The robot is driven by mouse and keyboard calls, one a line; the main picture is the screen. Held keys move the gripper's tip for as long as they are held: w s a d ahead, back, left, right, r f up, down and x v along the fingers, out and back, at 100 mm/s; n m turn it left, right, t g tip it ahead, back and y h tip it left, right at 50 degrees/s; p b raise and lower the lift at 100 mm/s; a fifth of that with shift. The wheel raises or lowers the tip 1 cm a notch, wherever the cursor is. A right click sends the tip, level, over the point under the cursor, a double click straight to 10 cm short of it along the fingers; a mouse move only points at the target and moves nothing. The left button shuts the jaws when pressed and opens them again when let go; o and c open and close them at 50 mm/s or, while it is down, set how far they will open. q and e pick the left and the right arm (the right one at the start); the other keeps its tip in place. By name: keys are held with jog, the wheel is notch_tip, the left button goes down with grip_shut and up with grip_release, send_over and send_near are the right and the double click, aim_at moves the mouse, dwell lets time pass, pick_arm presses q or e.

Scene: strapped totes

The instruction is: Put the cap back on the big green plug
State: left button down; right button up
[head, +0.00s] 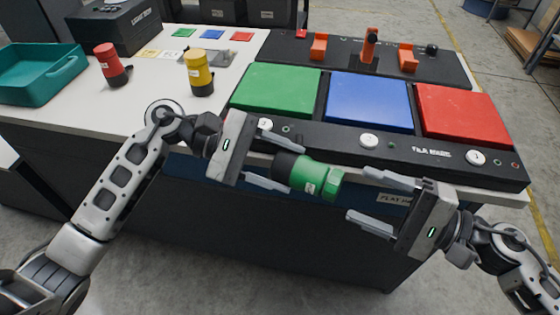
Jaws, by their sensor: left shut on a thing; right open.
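The big green plug (318,176) is held in the air in front of the table's near edge, lying roughly level. Its black section (287,165) is at the left, between the fingers of my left gripper (292,167), which is shut on it. The green end points right, toward my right gripper (358,193). My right gripper is open and empty, its fingertips just right of the green end. I cannot tell whether the black section is the cap, and no separate loose green cap shows.
A red plug (105,58) and a yellow plug (198,70), each with a black part, stand on the white table (60,105). A teal tray (40,90) is at left. A dark console with green (277,89), blue (369,101) and red pads (463,114) lies behind my grippers.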

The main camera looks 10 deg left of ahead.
aim_at(340, 188)
jog(key=shift+x, duration=2.1)
